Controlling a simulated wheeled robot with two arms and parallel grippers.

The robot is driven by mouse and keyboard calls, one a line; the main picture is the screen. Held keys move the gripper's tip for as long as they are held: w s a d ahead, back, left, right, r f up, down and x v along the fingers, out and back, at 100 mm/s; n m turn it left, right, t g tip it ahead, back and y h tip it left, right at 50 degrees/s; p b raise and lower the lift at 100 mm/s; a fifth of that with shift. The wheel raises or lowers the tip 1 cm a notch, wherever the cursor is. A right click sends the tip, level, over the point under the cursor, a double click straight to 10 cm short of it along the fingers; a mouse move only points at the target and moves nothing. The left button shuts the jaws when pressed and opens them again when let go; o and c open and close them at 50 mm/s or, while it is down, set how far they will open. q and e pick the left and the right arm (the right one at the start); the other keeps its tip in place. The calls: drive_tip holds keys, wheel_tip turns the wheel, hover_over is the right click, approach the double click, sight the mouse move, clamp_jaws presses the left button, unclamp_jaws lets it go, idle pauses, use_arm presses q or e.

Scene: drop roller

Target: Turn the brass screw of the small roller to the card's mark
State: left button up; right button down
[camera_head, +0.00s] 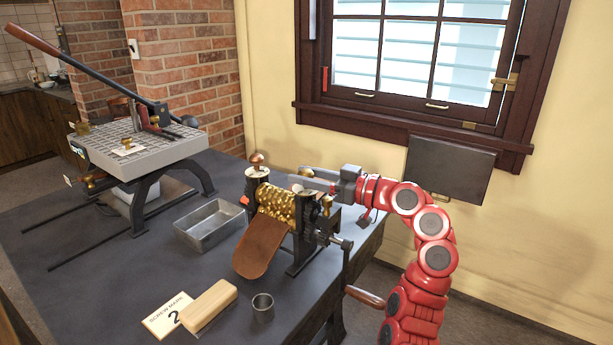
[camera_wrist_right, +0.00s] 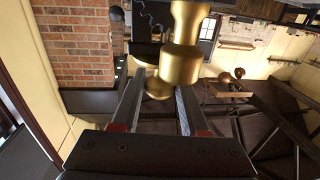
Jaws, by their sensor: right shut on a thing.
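The small roller (camera_head: 277,208) stands on the dark bench, with patterned brass rolls, black side frames and a brown chute in front. My right gripper (camera_head: 308,182) reaches in from the right behind the rolls. In the right wrist view, its fingers (camera_wrist_right: 162,88) are closed around a brass screw (camera_wrist_right: 185,60) with a stepped round head. In the head view the gripper largely hides the screw, and its mark cannot be read. The card (camera_head: 168,316) reads "SCREW MARK 2" and lies at the front of the bench. My left gripper is out of view.
A wooden block (camera_head: 208,306) lies beside the card, near a small metal cup (camera_head: 262,307). A metal tray (camera_head: 209,226) stands left of the roller. A crank with a wooden handle (camera_head: 365,297) sticks out at the right. A large lever press (camera_head: 137,150) stands at the left.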

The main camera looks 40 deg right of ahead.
drive_tip(key=shift+r, duration=0.1)
drive_tip(key=shift+c, duration=2.2)
unclamp_jaws()
drive_tip(key=shift+w, duration=0.1)
drive_tip(key=v, duration=1.7)
drive_tip(key=shift+s, duration=0.3)
